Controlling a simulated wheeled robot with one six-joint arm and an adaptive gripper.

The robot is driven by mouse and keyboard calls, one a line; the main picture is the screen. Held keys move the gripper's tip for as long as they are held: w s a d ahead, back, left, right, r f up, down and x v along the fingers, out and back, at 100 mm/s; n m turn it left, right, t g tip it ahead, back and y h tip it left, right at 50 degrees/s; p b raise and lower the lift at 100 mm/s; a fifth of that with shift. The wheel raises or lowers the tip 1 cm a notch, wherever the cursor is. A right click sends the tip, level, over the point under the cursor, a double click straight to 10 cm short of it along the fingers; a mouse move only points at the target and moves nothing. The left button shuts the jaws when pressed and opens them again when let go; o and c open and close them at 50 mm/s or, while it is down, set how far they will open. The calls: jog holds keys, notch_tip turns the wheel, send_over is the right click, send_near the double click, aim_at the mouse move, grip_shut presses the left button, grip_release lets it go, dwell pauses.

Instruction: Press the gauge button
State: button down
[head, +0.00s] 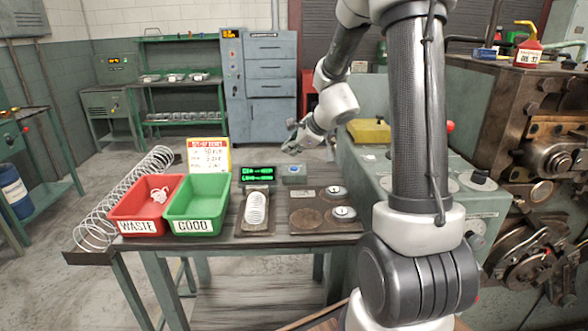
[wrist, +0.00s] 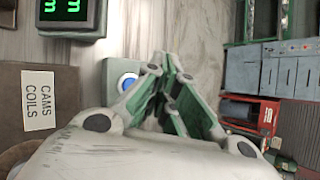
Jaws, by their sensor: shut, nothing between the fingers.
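The button box (head: 294,174) is a small grey-blue block at the back edge of the table, right of the green-lit gauge display (head: 258,174). In the wrist view its round blue button (wrist: 128,82) with a pale ring shows just left of my fingers. My gripper (head: 290,147) is above and behind the box in the head view. My gripper (wrist: 163,62) is shut and empty in the wrist view, its fingertips beside the button. The fingers hide part of the box's right side. I cannot tell whether they touch it.
A spring lies on a dark gauge plate (head: 240,228) in front of the display. The red WASTE bin (head: 130,212) and green GOOD bin (head: 190,213) stand left. The coiling machine (head: 520,130) stands right.

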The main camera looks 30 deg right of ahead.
aim_at(292, 169)
jog(key=shift+f, duration=1.25)
jog(key=shift+f, duration=0.2)
dwell(0.4)
jog(key=shift+f, duration=0.25)
jog(key=shift+f, duration=0.35)
dwell(0.8)
jog(key=shift+r, duration=0.8)
jog(key=shift+r, duration=2.5)
